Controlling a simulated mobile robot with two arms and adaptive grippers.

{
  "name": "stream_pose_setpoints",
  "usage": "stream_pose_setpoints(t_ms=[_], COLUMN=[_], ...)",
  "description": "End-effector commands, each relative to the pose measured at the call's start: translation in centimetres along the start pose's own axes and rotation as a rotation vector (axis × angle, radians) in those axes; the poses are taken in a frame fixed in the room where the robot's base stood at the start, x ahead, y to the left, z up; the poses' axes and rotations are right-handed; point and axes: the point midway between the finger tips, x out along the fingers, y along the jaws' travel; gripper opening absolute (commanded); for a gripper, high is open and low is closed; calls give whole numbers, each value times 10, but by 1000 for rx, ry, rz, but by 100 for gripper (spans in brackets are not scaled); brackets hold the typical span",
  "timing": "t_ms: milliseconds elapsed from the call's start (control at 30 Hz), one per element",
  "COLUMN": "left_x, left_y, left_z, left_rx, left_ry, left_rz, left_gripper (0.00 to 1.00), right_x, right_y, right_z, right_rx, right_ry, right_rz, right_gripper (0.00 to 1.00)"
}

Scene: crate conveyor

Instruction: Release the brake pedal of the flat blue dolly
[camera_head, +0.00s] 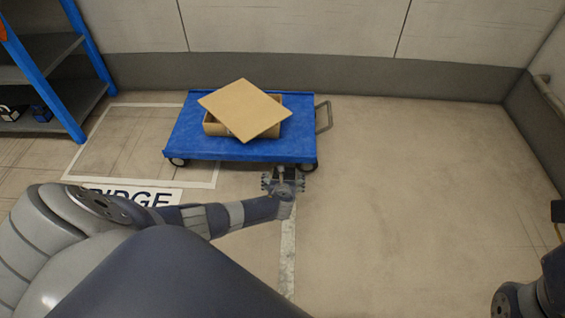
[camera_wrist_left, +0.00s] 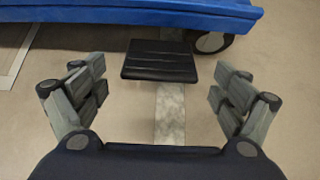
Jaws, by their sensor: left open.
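The flat blue dolly (camera_head: 230,152) stands on the floor near the back wall, with a cardboard box (camera_head: 214,128) and a tilted board (camera_head: 245,108) on top. Its black brake pedal (camera_wrist_left: 160,62) shows in the left wrist view, sticking out below the dolly's blue edge (camera_wrist_left: 130,14), beside a wheel (camera_wrist_left: 213,42). My left gripper (camera_head: 283,178) is at the dolly's near edge by the right front wheel. In the left wrist view the open fingers (camera_wrist_left: 160,92) stand on either side of the pedal, apart from it. My right gripper is out of view.
A grey handle (camera_head: 323,116) juts from the dolly's right side. A blue shelf rack (camera_head: 60,75) stands at the left. The floor to the right (camera_head: 420,170) is clear.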

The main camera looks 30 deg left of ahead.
Motion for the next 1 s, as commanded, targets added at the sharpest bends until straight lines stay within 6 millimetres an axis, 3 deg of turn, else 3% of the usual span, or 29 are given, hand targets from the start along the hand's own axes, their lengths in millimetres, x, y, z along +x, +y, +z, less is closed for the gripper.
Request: stream_pose_setpoints(t_ms=[700, 1000], left_x=[-86, -96], left_y=[1, 1], left_z=[0, 1], left_rx=[2, 1], left_ry=[1, 1], left_rz=[0, 1], left_gripper=[91, 91], right_x=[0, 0], right_y=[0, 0], right_z=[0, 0], right_rx=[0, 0], right_ry=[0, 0], right_rz=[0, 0], right_gripper=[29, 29])
